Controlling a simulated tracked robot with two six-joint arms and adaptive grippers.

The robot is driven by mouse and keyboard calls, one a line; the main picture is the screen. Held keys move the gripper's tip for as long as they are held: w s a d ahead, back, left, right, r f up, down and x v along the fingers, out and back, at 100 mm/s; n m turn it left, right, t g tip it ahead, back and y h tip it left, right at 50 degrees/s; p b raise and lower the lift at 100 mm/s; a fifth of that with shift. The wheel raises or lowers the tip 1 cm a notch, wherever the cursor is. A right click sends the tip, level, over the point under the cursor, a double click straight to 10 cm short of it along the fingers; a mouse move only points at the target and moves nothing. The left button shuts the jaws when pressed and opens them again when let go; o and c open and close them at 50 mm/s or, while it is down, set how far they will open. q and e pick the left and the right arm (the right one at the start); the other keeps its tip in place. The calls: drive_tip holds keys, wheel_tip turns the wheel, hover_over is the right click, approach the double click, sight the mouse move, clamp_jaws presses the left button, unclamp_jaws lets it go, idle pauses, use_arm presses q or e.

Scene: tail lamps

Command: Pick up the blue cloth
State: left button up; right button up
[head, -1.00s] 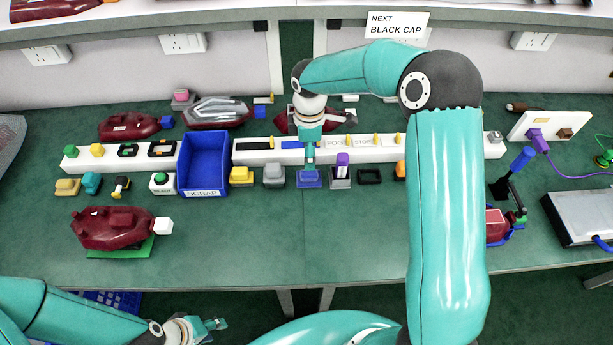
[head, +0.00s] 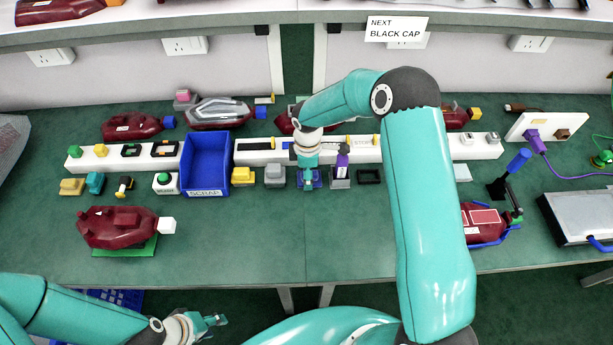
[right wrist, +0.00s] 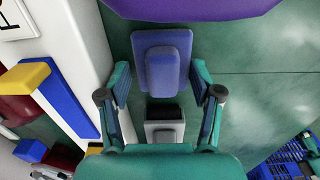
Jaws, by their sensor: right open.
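The blue cloth (head: 317,182) is a small blue pad with a raised block on it, lying on the green bench in the row in front of the white rail. It shows whole in the right wrist view (right wrist: 165,60). My right gripper (head: 307,180) is over it in the head view and partly hides it. In the right wrist view its two fingers (right wrist: 160,88) are apart with nothing held, and the cloth lies just beyond and between their tips. My left gripper (head: 215,320) is in front of the bench at the lower left, away from the cloth; its finger gap is too small to judge.
A purple-topped item (head: 342,165) stands close to the right of the cloth and a grey block (head: 275,175) close to its left. The white rail (head: 218,152) runs behind, with the blue SCRAP bin (head: 205,165) farther left. The bench front is mostly clear.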

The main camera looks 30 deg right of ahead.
drive_tip(key=c, duration=0.6)
drive_tip(key=shift+r, duration=0.2)
wheel_tip(320, 180, up, 20)
drive_tip(key=shift+f+b, duration=0.15)
drive_tip(key=shift+b, duration=0.7)
